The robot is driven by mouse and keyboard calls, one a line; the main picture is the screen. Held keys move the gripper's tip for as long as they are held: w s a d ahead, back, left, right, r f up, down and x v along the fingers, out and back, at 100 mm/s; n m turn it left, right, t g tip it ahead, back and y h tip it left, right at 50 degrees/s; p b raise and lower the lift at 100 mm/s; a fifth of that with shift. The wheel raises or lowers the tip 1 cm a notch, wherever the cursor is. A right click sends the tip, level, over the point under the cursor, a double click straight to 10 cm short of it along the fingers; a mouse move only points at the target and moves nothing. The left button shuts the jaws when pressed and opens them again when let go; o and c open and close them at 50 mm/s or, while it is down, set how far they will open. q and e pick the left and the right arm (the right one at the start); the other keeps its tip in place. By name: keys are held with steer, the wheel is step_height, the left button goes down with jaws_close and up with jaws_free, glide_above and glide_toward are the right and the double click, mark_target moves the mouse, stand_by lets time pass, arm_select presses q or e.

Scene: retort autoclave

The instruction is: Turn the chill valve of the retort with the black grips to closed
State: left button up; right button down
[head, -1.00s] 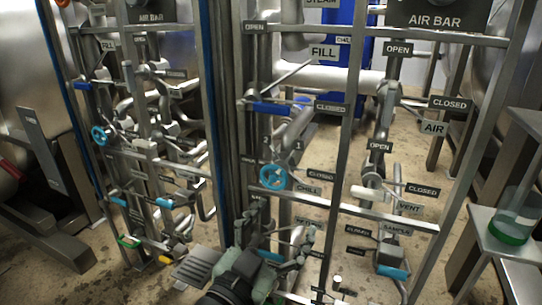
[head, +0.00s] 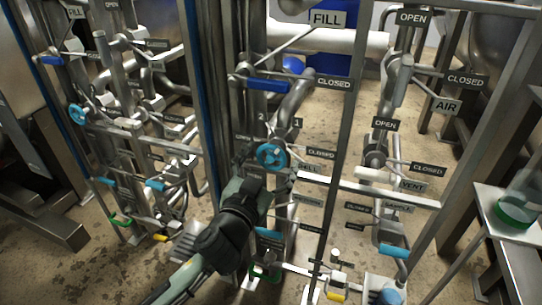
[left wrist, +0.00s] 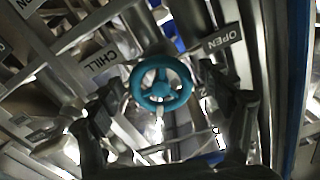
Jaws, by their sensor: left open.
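A blue handwheel (head: 270,156) sits on the middle pipe panel, with OPEN (head: 243,138) on its left and CLOSED (head: 321,153) on its right. The CHILL label (head: 308,168) is just below right, partly hidden. My left gripper (head: 266,174) is just in front of the wheel, open. In the left wrist view, the wheel (left wrist: 161,82) shows beyond and between the spread fingers (left wrist: 170,108), with no contact visible. The CHILL label (left wrist: 102,62) and OPEN label (left wrist: 222,40) show there too. No black grips are visible. My right gripper is not in view.
Above the wheel is a blue fill lever (head: 267,85). AIR (head: 447,106) and VENT (head: 412,186) valves are on the right. A second panel with another blue handwheel (head: 78,114) stands at left. Steel frame posts and a crossbar (head: 370,190) surround the wheel closely.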

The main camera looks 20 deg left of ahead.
arm_select(q)
steer(key=shift+w, duration=0.3)
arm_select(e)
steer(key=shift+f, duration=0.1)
arm_select(q)
steer(key=c, duration=1.2)
steer(key=shift+m, duration=0.3)
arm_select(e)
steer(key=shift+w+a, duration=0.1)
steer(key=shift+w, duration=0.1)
arm_select(q)
steer(key=m+p, duration=0.2)
steer(key=m, duration=0.2)
steer(key=m+p, duration=0.2)
steer(key=m, duration=0.2)
steer(key=shift+a+r+m+p, duration=0.1)
steer(key=shift+r+m+p, duration=0.1)
steer(key=shift+m+p, duration=0.55)
steer(key=shift+m, duration=1.05)
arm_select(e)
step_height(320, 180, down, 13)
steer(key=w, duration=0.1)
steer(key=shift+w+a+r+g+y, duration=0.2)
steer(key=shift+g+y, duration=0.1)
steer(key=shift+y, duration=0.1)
